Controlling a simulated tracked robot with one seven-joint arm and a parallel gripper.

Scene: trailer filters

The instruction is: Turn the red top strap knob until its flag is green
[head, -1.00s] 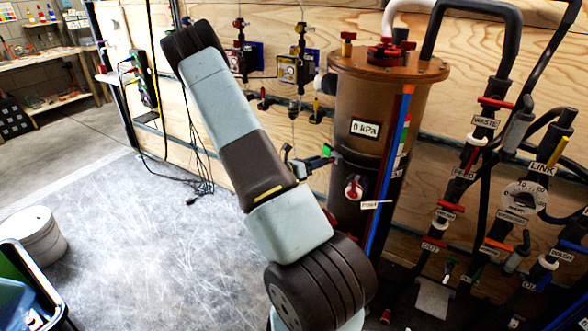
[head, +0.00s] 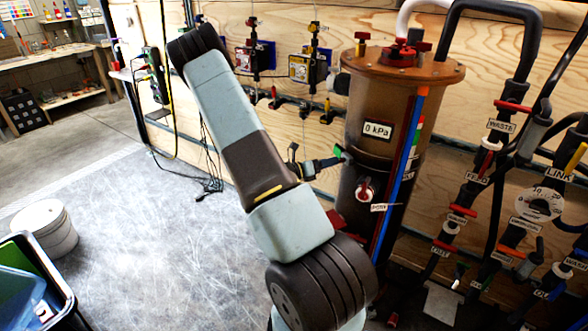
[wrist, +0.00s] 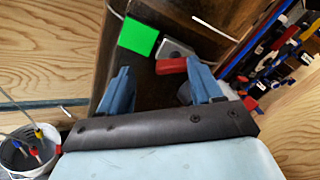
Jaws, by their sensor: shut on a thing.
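The brown filter canister (head: 385,105) stands upright at the plywood wall. A bright green flag (head: 338,152) shows on its left side in the head view and fills a square patch in the wrist view (wrist: 138,37). My gripper (head: 322,164) is at the canister's side by this flag. In the wrist view, the blue fingers of my gripper (wrist: 157,80) stand either side of the red knob (wrist: 171,66), and I am shut on it. The knob is only partly visible, closer to the right finger. The head view does not show it clearly.
A lower red knob (head: 364,190) with a white tag is on the canister below my gripper. Pipes and labelled valves (head: 500,125) crowd the right side. Wall valves (head: 305,65) are behind my arm. A white bucket (head: 45,229) stands at left; the floor between is clear.

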